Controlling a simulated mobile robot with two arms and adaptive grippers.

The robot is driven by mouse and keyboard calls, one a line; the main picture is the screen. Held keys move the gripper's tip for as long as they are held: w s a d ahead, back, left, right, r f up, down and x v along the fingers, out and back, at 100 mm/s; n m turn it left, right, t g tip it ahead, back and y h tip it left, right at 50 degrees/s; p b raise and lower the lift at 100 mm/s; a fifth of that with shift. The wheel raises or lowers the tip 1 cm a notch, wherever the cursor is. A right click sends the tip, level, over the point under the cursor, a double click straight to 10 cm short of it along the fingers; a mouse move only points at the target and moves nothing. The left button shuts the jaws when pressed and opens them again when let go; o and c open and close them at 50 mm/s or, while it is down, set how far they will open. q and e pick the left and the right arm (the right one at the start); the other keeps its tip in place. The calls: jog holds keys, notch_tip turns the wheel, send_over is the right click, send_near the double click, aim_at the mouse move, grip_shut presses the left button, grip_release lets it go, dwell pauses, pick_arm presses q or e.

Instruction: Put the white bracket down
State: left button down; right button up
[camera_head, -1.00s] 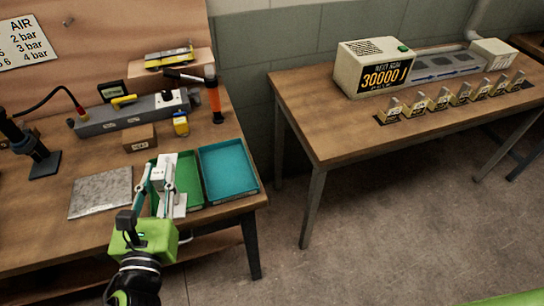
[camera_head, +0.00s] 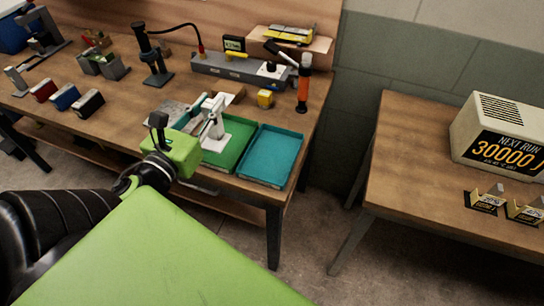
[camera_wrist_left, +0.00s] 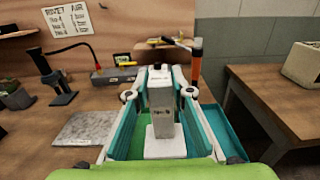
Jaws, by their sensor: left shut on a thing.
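The white bracket (camera_head: 217,131) is an upright block on a flat foot. My left gripper (camera_head: 210,128) is shut on its upright part. In the left wrist view the bracket (camera_wrist_left: 162,112) stands upright between the fingers of my left gripper (camera_wrist_left: 160,90), its foot toward me. The bracket shows over the green tray (camera_head: 232,158); I cannot tell whether its foot touches the tray. My right gripper is not in view.
A teal tray (camera_head: 270,158) sits right of the green one, at the bench's right end. A grey plate (camera_wrist_left: 85,128) lies to the left. Behind are a yellow box (camera_head: 265,98) and an orange-handled hammer (camera_head: 303,90). A second table (camera_head: 420,180) stands right, across a gap.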

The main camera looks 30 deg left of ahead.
pick_arm(q)
jog(key=shift+s+a+r, duration=0.1)
jog(key=shift+a+r, duration=0.15)
jog(key=shift+r, duration=0.05)
jog(key=w+d+f+b, duration=0.7)
jog(key=w+d+f, duration=0.2)
jog(key=f, duration=0.3)
jog(key=shift+w+d+f+b, duration=0.25)
jog(key=shift+d+f+b, duration=0.1)
jog(key=shift+d, duration=0.25)
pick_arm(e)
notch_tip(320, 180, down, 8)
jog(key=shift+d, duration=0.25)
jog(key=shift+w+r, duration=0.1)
pick_arm(q)
jog(key=shift+f, duration=0.15)
jog(key=c, duration=1.8)
grip_release()
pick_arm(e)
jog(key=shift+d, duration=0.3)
